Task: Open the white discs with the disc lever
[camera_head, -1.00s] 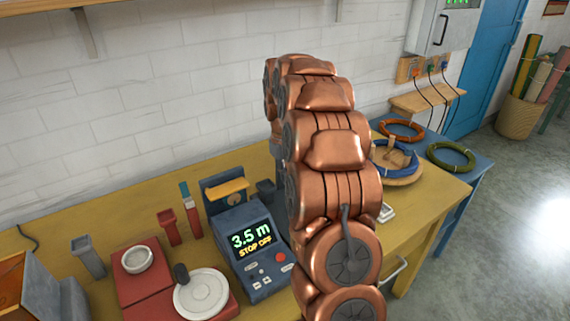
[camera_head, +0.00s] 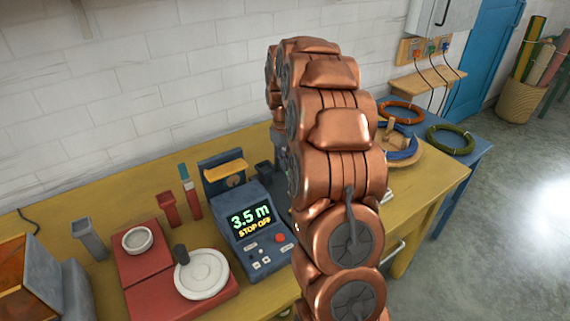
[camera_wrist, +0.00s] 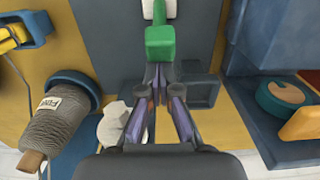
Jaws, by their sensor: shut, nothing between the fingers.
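In the head view, a white round disc (camera_head: 202,274) lies on a red base. My arm hides the gripper there.
A grey yarn cone (camera_wrist: 57,128) stands left of the fingers. A blue device (camera_head: 252,232) reads "3.5 m" and "STOP OFF". A small white ring dish (camera_head: 137,241) is near the disc. Wire-like coils, orange (camera_head: 401,112) and green (camera_head: 450,139), lie at the right.

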